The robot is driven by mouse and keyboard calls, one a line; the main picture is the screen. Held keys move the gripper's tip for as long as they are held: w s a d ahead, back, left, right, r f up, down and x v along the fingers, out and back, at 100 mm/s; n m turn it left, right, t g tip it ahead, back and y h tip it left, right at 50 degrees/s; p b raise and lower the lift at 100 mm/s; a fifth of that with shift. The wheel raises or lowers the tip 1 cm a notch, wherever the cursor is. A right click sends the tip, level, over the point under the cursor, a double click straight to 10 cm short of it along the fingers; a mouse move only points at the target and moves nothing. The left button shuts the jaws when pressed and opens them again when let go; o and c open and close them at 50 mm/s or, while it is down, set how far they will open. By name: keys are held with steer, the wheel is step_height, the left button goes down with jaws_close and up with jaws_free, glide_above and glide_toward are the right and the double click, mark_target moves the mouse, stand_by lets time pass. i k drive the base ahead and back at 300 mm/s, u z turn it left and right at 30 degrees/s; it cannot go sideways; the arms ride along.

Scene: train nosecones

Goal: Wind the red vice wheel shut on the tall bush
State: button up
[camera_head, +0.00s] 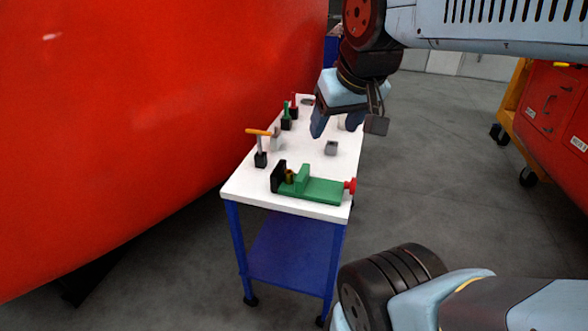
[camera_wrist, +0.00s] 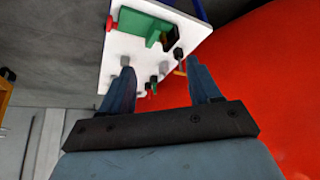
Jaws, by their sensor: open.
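The green vice (camera_head: 318,190) lies on the white table top near its front edge, and it also shows in the wrist view (camera_wrist: 143,24). Its red wheel (camera_head: 350,186) is at the right end, by the table's right edge; in the wrist view the wheel (camera_wrist: 110,23) is at the upper left. A brass-coloured bush (camera_head: 290,175) stands at the vice's left end, between the black jaw and the green one; I cannot tell whether both touch it. My gripper (camera_head: 335,128) is open and empty above the far part of the table, apart from the vice. Its fingers (camera_wrist: 160,95) spread wide in the wrist view.
An orange-handled hammer (camera_head: 258,137) stands in a black block on the table's left side. Green and red-handled tools (camera_head: 287,115) stand farther back. A grey block (camera_head: 331,148) sits mid-table. A large red train body (camera_head: 130,120) borders the left; open floor (camera_head: 430,170) lies right.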

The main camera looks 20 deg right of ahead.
mark_target(351, 185)
steer(key=u, duration=0.4)
steer(key=k, duration=1.25)
steer(key=z, duration=0.65)
steer(key=i, duration=1)
steer(key=u, duration=0.05)
